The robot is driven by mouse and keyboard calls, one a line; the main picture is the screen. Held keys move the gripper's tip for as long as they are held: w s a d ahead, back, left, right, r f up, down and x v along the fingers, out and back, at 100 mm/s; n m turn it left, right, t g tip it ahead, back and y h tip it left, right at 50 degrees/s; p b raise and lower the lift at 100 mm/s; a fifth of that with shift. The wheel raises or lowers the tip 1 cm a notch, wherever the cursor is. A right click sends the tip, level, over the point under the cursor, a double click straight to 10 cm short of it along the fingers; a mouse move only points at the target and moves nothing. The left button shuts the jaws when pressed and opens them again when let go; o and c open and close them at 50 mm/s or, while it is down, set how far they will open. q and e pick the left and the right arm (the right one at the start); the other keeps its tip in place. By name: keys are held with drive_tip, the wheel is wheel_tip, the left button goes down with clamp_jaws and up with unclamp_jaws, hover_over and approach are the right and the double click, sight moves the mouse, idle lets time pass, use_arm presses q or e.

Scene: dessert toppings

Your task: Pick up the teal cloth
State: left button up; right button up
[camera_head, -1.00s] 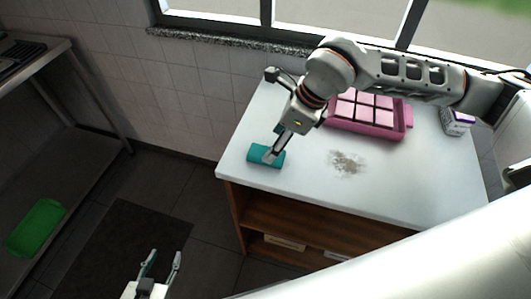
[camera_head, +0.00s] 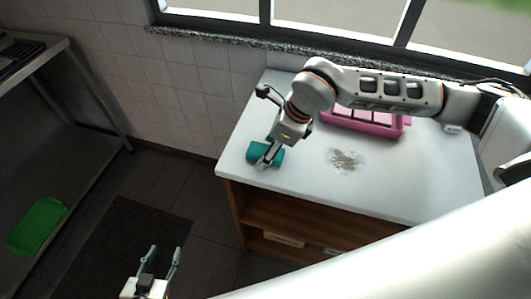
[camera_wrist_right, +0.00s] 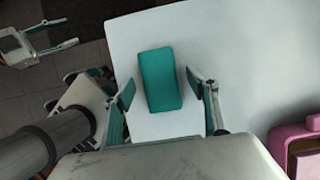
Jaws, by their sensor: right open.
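The teal cloth (camera_head: 253,151) is a small folded block lying on the left end of the white counter (camera_head: 300,185). In the right wrist view the cloth (camera_wrist_right: 160,80) lies between the two fingers of my right gripper (camera_wrist_right: 160,80), with a gap on each side. My right gripper (camera_head: 266,162) is open over the cloth and hides part of it in the head view. Whether the fingertips touch the counter is unclear. My left gripper (camera_head: 165,252) is open and empty, low in front of the counter, well away from the cloth.
A green tray (camera_head: 37,226) lies on a shelf at left. The window sill and wall border the counter's back.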

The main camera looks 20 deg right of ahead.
drive_tip(key=shift+f, duration=0.2)
idle(0.4)
drive_tip(key=c, duration=1.2)
drive_tip(key=shift+o, duration=0.2)
drive_tip(key=shift+r, duration=0.35)
wheel_tip(320, 180, up, 20)
drive_tip(key=b, duration=0.1)
drive_tip(key=shift+o, duration=0.4)
drive_tip(key=shift+f, duration=0.15)
